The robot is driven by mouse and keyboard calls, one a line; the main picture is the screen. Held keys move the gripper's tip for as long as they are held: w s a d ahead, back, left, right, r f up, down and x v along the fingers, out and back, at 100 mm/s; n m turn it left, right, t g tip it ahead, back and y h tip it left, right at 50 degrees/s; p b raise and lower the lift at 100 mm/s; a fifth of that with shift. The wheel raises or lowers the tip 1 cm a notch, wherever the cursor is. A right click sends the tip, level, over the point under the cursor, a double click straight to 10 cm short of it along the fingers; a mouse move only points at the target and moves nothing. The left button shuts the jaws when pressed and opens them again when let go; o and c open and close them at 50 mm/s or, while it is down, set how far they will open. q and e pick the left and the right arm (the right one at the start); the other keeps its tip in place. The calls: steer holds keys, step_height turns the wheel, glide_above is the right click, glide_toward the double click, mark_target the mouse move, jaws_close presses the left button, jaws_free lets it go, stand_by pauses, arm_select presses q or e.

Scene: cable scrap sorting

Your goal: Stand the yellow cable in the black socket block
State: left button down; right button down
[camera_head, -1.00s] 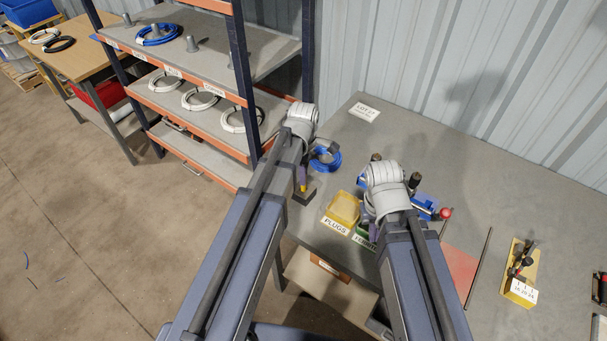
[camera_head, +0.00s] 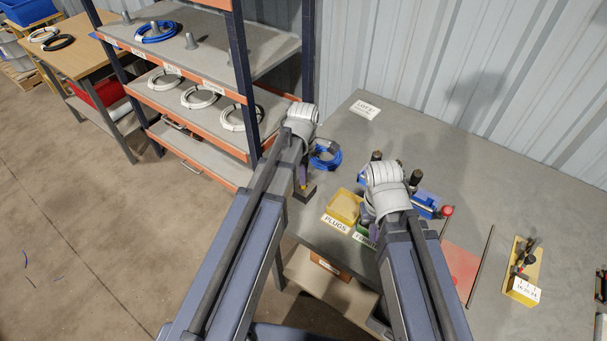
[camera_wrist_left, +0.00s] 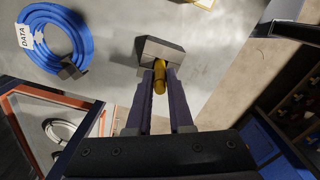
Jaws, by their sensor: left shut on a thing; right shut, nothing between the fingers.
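The yellow cable (camera_wrist_left: 159,80) is a short thick piece between the purple fingers of my left gripper (camera_wrist_left: 160,88), which is shut on it. The black socket block (camera_wrist_left: 148,50) lies just beyond the fingertips in the left wrist view, and the cable's far end meets it; I cannot tell how deep it sits. In the head view the block (camera_head: 304,193) stands at the table's left edge, right below my left gripper (camera_head: 302,178). My right gripper (camera_head: 373,232) is mostly hidden behind its wrist, near the bins, shut and empty.
A blue cable coil (camera_head: 325,156) lies behind the block; its DATA tag shows in the left wrist view. A yellow PLUGS bin (camera_head: 343,207) stands to the right. Shelving (camera_head: 240,90) with coils is close on the left. A red mat (camera_head: 460,270) and a yellow rack (camera_head: 522,272) lie farther right.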

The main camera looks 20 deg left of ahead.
arm_select(q)
steer(key=c, duration=0.7)
jaws_free()
steer(key=shift+c, duration=0.2)
steer(key=shift+r, duration=0.1)
arm_select(e)
steer(key=shift+r, duration=0.15)
arm_select(q)
step_height(320, 180, up, 7)
steer(key=p, duration=0.7)
arm_select(e)
step_height(320, 180, up, 7)
